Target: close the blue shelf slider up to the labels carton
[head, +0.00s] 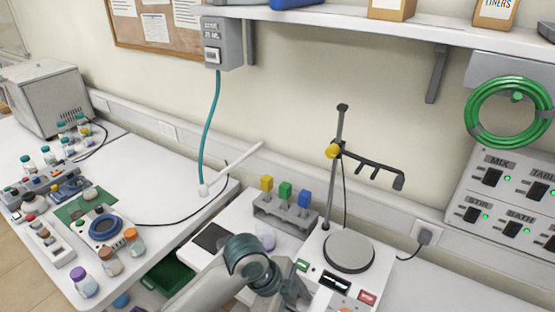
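A blue thing (297,3), which may be the slider, shows at the top edge on the wall shelf (350,24); its upper part is cut off. To its right on the shelf stands a brown carton (391,9) whose upper part and any label are out of view. Further right is another carton (495,12) marked "LINERS". A gap of bare shelf lies between the blue thing and the brown carton. My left gripper (291,291) is low over the bench beside the hotplate, far below the shelf; its finger opening cannot be made out. My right gripper is not in view.
A grey dispenser box (222,43) with a teal hose hangs under the shelf's left end. A stand (338,165) with a clamp rises behind the hotplate (349,252). A green hose coil (507,112) and switch panel (505,200) are at right. Bottles crowd the left bench.

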